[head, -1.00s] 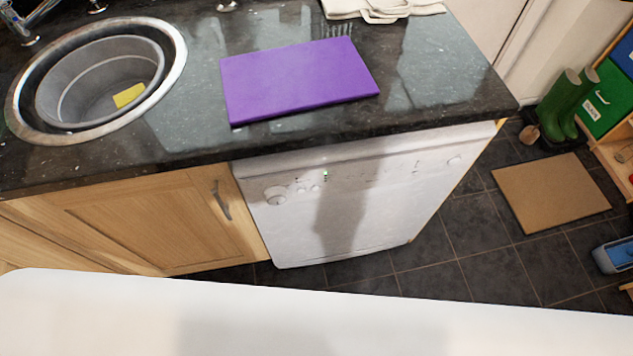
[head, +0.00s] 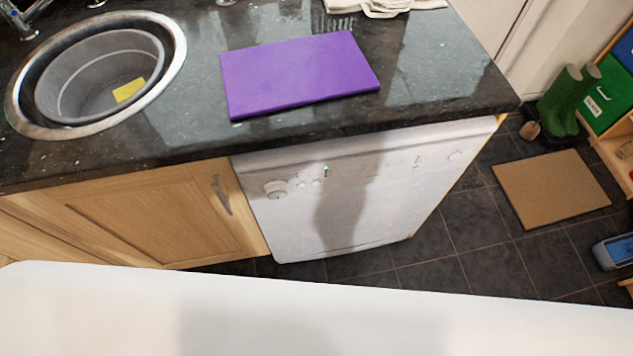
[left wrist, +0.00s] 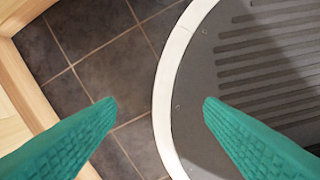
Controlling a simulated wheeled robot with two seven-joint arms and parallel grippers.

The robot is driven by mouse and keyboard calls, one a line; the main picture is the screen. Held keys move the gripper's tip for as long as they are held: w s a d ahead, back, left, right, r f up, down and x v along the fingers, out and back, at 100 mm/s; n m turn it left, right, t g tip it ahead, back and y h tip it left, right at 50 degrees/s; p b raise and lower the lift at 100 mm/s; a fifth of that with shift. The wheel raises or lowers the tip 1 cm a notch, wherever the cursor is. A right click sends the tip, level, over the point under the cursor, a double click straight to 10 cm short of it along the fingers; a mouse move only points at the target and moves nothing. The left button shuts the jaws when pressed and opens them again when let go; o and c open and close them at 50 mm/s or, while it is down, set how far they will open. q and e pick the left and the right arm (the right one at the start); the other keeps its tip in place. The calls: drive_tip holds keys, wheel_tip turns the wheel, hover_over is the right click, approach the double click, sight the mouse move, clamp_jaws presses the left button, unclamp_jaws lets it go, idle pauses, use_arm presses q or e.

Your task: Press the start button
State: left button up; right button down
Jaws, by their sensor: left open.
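A white dishwasher (head: 375,205) stands under the counter in the head view, with its door closed. I cannot tell which button is the start button. My left gripper (left wrist: 157,103) shows in the left wrist view as two teal fingers, apart and empty, above the floor and my base. It touches nothing. Neither gripper shows in the head view.
A dark granite counter (head: 430,85) holds a purple board (head: 300,75) and a round sink (head: 170,75) with a yellow sponge (head: 128,90). A wooden cupboard (head: 150,215) adjoins the dishwasher. Green boots (head: 562,100) and a brown mat (head: 552,187) lie right. Tiled floor (head: 480,245) is open there.

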use_arm(q)
clamp_jaws()
idle(1.5)
